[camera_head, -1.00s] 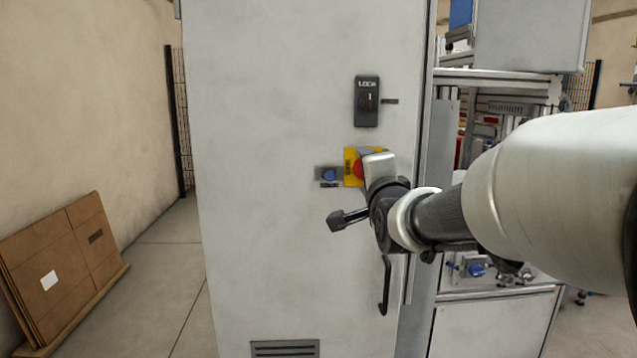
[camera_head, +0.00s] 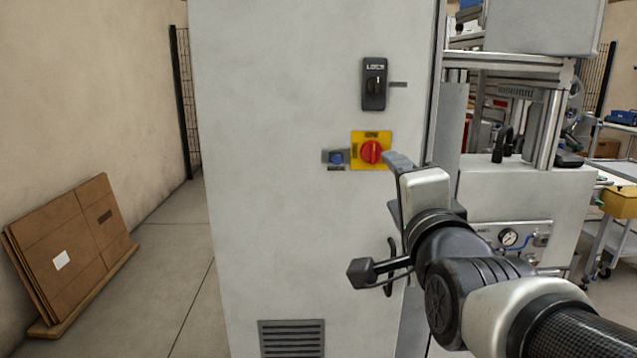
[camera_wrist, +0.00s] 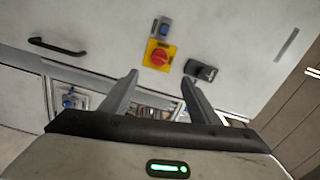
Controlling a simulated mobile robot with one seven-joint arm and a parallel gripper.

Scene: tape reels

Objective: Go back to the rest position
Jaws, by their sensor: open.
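My gripper (camera_head: 398,168) is in front of the grey cabinet (camera_head: 280,230), to the right of and below the red rotary switch (camera_head: 371,152) on its yellow plate. In the wrist view my gripper's two fingers (camera_wrist: 157,92) stand apart with nothing between them. The red switch (camera_wrist: 159,57) shows beyond the fingertips there, apart from them. My arm comes in from the lower right in the head view.
A black lock switch (camera_head: 375,84) and a blue button (camera_head: 336,158) are on the cabinet door. A vent (camera_head: 291,338) is low down. Cardboard (camera_head: 72,250) leans on the left wall. A machine (camera_head: 530,190) stands right.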

